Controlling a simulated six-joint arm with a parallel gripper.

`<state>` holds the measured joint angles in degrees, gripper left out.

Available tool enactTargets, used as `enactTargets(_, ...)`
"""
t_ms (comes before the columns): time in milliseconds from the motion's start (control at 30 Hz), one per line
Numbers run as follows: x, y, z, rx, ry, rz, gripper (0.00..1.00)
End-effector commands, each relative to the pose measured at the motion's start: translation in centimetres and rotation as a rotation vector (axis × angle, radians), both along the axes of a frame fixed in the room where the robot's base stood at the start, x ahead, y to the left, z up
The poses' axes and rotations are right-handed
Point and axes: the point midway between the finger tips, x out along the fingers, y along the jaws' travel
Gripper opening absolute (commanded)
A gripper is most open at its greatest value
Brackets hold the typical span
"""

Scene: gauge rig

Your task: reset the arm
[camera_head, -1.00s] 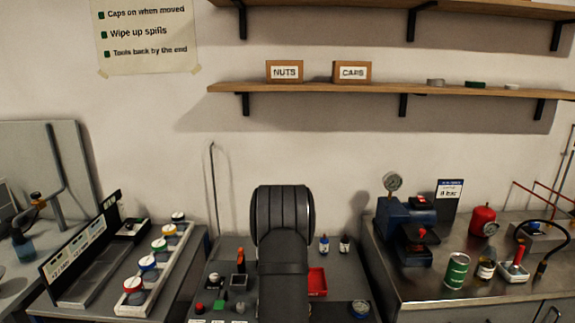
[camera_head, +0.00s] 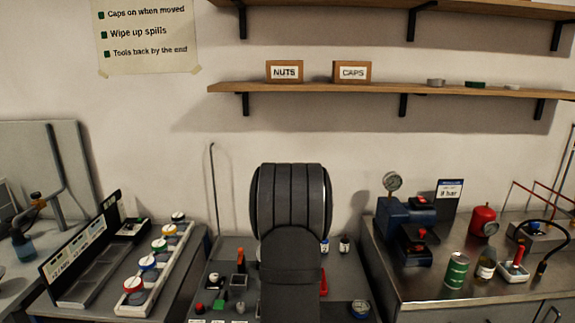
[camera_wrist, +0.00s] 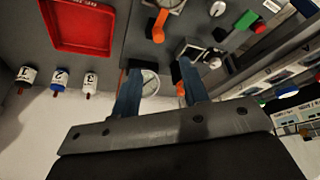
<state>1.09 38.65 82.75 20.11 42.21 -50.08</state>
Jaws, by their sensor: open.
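My gripper (camera_wrist: 158,82) shows in the wrist view with its two blue fingers apart and nothing between them. A round white dial or gauge shows just beyond the fingers, partly hidden by the left one. In the head view my dark arm (camera_head: 291,215) stands upright in front of the middle bench and hides my gripper there.
A red tray (camera_wrist: 80,22) and several small numbered bottles (camera_wrist: 60,77) lie left in the wrist view. An orange handle (camera_wrist: 159,25) is near the fingers. In the head view a rack of coloured caps (camera_head: 158,262) stands left, and a blue gauge device (camera_head: 402,232) right.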

Motion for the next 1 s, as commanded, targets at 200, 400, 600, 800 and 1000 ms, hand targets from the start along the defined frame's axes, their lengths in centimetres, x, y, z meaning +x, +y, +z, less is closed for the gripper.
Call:
enactTargets(200, -1.4, -1.1, 4.2, 0.000, -0.004, -0.001, 0.41)
enactTargets(400, -1.0, -0.6, 2.4, 0.000, 0.005, 0.001, 0.41)
enactTargets(600, 0.3, 0.3, -1.3, 0.000, 0.004, 0.001, 0.41)
enactTargets(800, 1.5, 1.1, -4.7, -0.001, 0.002, 0.001, 0.41)
enactTargets(1000, 2.7, 2.0, -8.1, 0.000, 0.001, 0.000, 0.41)
